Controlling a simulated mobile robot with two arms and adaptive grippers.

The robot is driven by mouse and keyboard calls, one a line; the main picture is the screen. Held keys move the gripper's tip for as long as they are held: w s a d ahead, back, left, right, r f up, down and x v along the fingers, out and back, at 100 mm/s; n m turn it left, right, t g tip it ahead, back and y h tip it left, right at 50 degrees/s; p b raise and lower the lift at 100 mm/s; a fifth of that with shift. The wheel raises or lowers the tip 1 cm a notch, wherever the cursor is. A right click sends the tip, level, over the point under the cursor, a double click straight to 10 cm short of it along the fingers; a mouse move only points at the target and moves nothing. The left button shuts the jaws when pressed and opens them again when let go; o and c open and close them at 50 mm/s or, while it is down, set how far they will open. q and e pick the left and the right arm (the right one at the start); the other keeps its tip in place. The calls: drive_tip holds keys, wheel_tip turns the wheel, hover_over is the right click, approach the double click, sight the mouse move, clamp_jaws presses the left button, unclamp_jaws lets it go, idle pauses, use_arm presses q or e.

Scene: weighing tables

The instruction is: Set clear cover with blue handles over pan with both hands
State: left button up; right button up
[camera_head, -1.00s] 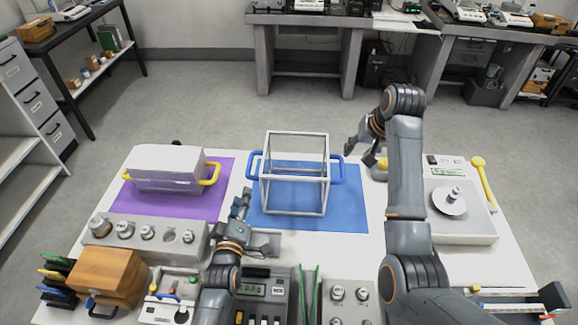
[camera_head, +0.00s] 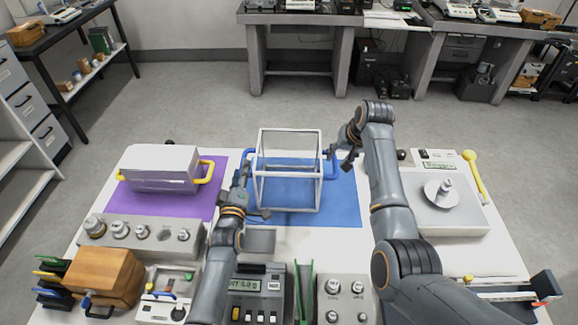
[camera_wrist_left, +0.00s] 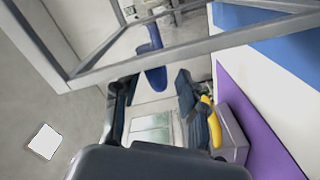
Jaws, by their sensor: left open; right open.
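The clear cover (camera_head: 290,176) is a box with pale edges, upright on the blue mat (camera_head: 340,207) in the middle of the table. Its right blue handle (camera_head: 332,168) shows; its left one is partly hidden by my left gripper. My left gripper (camera_head: 243,172) is open at the left handle. In the left wrist view the blue handle (camera_wrist_left: 152,62) shows between the open fingers (camera_wrist_left: 155,95), near their tips. My right gripper (camera_head: 338,152) is open beside the right handle; contact cannot be told.
A whitish box with yellow handles (camera_head: 160,168) stands on the purple mat (camera_head: 130,200) at left. A weight block (camera_head: 140,233), wooden box (camera_head: 104,275) and display device (camera_head: 250,300) line the front. A yellow-handled tool (camera_head: 474,175) lies right of the balance.

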sight(244, 154)
use_arm(q)
drive_tip(key=shift+w, duration=2.5)
use_arm(e)
drive_tip(key=shift+x, duration=2.55)
use_arm(q)
clamp_jaws()
use_arm(e)
clamp_jaws()
use_arm(q)
drive_tip(key=shift+r, duration=0.1)
use_arm(e)
drive_tip(key=shift+r, duration=0.1)
